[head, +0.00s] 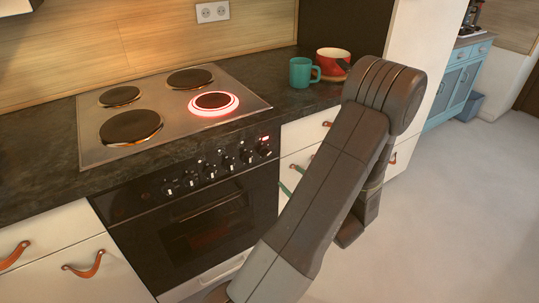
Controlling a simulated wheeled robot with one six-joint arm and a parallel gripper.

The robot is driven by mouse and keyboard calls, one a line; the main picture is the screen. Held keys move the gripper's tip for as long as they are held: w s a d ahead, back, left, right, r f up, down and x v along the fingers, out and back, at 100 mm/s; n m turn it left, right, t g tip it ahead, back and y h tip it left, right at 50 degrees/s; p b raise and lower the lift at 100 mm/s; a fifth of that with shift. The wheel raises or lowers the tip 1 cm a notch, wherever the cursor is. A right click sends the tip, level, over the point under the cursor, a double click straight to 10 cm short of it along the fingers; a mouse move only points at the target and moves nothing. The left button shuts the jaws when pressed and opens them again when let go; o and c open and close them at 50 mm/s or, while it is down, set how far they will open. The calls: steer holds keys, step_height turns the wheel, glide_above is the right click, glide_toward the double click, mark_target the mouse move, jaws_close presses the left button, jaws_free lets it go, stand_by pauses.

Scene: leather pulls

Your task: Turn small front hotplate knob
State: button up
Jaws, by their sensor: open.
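The stove front has a black panel with a row of several dark knobs (209,170) with pale marks. I cannot tell from this view which knob belongs to the small front hotplate. The small front hotplate (213,101) is at the right front of the steel hob (165,105), with a glowing red ring around it. My gripper (291,178) is mostly hidden behind my arm. Two green fingertips show, apart and empty, in front of the white drawers to the right of the knob row, touching no knob.
A black oven door (205,225) is below the knobs. A teal mug (301,72) and a red mug (333,64) stand on the dark counter right of the hob. White drawers with leather pulls (86,265) flank the oven. The floor (450,190) at right is clear.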

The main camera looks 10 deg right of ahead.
mark_target(267, 155)
steer(key=x, duration=1.3)
steer(key=shift+a+p, duration=0.1)
steer(key=shift+p, duration=0.25)
steer(key=shift+c, duration=0.2)
steer(key=shift+f, duration=0.1)
steer(key=c, duration=0.9)
